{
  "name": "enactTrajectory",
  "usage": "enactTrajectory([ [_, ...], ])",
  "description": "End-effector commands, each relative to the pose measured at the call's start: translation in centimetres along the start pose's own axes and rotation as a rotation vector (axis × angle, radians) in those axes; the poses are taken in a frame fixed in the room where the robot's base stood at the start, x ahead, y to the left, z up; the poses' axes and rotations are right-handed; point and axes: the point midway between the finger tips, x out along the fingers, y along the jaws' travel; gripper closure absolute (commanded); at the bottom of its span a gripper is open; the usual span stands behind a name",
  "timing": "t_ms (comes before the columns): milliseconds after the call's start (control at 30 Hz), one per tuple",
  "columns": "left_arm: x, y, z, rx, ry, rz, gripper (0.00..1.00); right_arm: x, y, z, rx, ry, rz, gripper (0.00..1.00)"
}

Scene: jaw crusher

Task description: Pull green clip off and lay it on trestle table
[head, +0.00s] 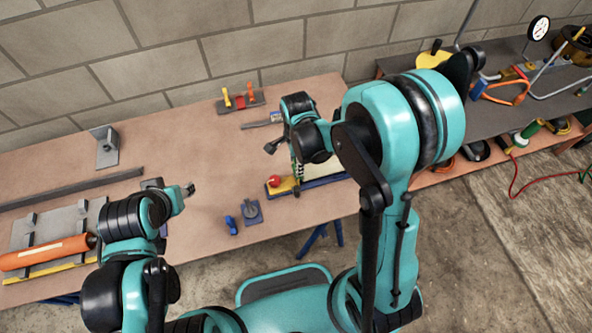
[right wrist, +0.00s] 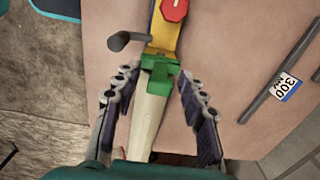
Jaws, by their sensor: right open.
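The green clip (right wrist: 160,70) sits across a pale tapered bar (right wrist: 150,118) in the right wrist view, just below a yellow part (right wrist: 163,38) with a red knob (right wrist: 174,9). My right gripper (right wrist: 157,80) is open, with one finger on each side of the clip and visible gaps to it. In the head view my right gripper (head: 297,166) is low over the trestle table (head: 205,125), and the clip is not clearly seen there. The red knob (head: 274,181) shows beside it. My left gripper (head: 188,189) is over the table's left half; its jaws are too small to read.
A blue item (head: 231,225) and a dark block (head: 251,212) lie near the front edge. A rack with red and yellow pieces (head: 240,101) stands at the back. An orange cylinder (head: 45,252) lies at left. A grey ruler-like bar (right wrist: 270,97) lies right of my right gripper.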

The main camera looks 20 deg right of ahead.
Motion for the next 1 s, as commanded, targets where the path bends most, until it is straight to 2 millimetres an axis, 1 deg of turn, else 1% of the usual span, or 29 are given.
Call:
enactTrajectory([
  [133,-0.1,0.0,-0.1,0.000,0.000,0.000,0.60,-0.1,0.0,0.0,0.000,0.000,0.000,0.59],
  [167,-0.1,0.0,-0.1,0.000,0.000,0.000,0.60,-0.1,0.0,0.0,0.000,0.000,0.000,0.64],
  [200,-0.1,0.0,-0.1,0.000,0.000,0.000,0.60,-0.1,0.0,0.0,0.000,0.000,0.000,0.74],
  [267,-0.1,0.0,-0.1,0.000,0.000,0.000,0.60,-0.1,0.0,0.0,0.000,0.000,0.000,0.90],
  [300,-0.1,0.0,-0.1,0.000,0.000,0.000,0.60,-0.1,0.0,0.0,0.000,0.000,0.000,1.00],
  [667,-0.2,0.0,-0.2,0.000,0.000,0.000,0.60,-0.3,0.0,0.0,0.000,0.000,0.000,1.00],
  [1000,-1.1,0.0,-0.8,0.000,0.000,0.000,0.60,-1.7,0.0,0.0,0.000,0.000,0.000,1.00],
])
